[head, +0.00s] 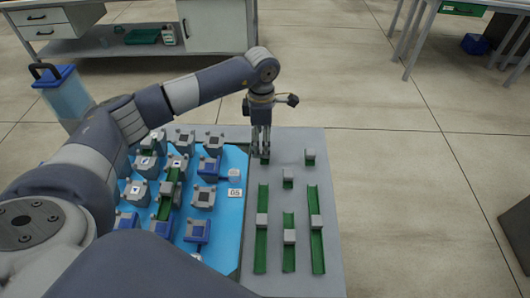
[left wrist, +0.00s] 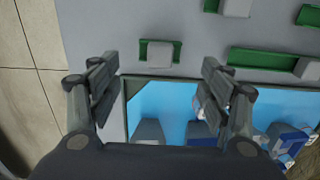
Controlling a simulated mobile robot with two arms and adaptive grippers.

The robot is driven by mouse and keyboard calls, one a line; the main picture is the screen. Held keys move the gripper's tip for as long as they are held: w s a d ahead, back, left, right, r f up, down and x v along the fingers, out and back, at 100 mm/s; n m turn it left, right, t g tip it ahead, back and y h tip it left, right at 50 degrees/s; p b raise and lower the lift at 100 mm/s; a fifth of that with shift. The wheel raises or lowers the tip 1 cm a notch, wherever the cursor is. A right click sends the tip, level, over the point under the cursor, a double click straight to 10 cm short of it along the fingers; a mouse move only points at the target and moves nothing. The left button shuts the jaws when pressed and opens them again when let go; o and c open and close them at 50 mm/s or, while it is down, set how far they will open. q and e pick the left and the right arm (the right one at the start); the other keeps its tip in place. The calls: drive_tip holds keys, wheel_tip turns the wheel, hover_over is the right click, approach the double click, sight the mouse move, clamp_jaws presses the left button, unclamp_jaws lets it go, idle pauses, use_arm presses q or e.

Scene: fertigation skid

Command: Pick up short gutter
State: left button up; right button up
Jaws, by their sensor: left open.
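A short green gutter (left wrist: 145,52) with a grey block (left wrist: 160,54) on it lies on the grey tabletop, between and just beyond my left fingertips in the left wrist view. My left gripper (left wrist: 161,70) is open and empty, pointing down above the table. In the head view my left gripper (head: 261,152) hangs over this gutter and mostly hides it. Two other short gutters, each with a grey block, lie to its right: one nearer (head: 288,183) and one farther right (head: 310,162). My right gripper is not in view.
A blue panel (head: 232,215) with several grey and blue fittings and an "05" label (head: 235,193) is at left. A blue-lidded clear container (head: 66,95) stands behind it.

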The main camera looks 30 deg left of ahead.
use_arm(q)
drive_tip(key=f, duration=0.2)
drive_tip(key=d+f+p, duration=0.1)
drive_tip(key=f, duration=0.1)
drive_tip(key=shift+w+f, duration=0.15)
drive_tip(key=shift+w, duration=0.05)
drive_tip(key=shift+a+f, duration=0.1)
drive_tip(key=shift+f, duration=0.5)
drive_tip(key=shift+c, duration=1.4)
drive_tip(key=c, duration=0.9)
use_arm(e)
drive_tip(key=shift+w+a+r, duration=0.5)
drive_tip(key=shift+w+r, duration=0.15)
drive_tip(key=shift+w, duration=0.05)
